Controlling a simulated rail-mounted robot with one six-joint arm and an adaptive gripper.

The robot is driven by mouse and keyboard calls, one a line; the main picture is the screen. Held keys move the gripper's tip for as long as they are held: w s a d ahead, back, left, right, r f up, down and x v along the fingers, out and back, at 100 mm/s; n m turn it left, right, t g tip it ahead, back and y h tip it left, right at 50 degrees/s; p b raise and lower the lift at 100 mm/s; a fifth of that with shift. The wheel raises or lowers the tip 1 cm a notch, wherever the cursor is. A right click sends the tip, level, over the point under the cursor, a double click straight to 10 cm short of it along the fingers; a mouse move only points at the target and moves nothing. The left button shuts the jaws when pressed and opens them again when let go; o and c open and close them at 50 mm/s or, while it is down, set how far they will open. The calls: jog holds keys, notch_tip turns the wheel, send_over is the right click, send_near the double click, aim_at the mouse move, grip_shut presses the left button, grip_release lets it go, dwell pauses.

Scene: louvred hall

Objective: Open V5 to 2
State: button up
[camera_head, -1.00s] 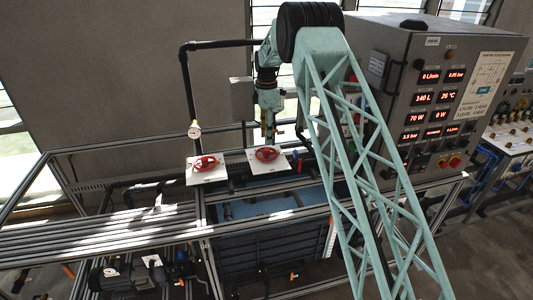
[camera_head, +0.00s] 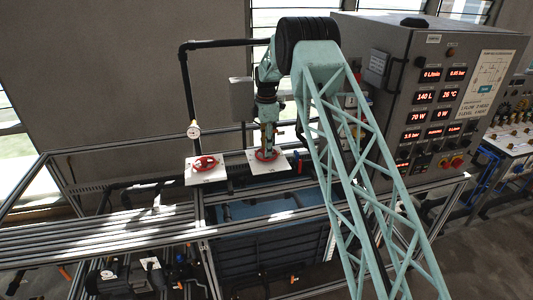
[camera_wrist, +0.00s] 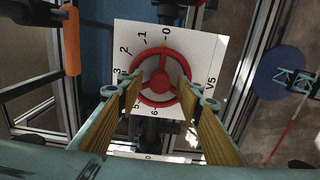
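The V5 handwheel (camera_wrist: 160,78) is red with spokes, on a white plate (camera_wrist: 205,50) printed V5 with a number scale. A small yellow mark (camera_wrist: 165,44) at the wheel's top rim lies by the 0. In the head view, the V5 wheel (camera_head: 267,156) is the right one of two red wheels. My gripper (camera_wrist: 158,84) is open, its yellowish fingers on opposite sides of the wheel's lower half. I cannot tell whether they touch the rim. In the head view my gripper (camera_head: 267,148) points down right over the wheel.
Another red wheel (camera_head: 204,163) on a white plate stands close to the left. A dark pipe with a gauge (camera_head: 194,131) rises behind it. A grey control cabinet (camera_head: 450,100) with red displays stands at the right. An orange handle (camera_wrist: 71,40) lies left in the wrist view.

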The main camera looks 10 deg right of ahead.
jog(key=shift+f, duration=0.2)
jog(key=shift+s+f+b, duration=0.25)
jog(key=shift+f+b, duration=0.15)
jog(key=shift+f, duration=0.55)
jog(key=shift+o, duration=0.5)
jog(key=shift+f, duration=0.15)
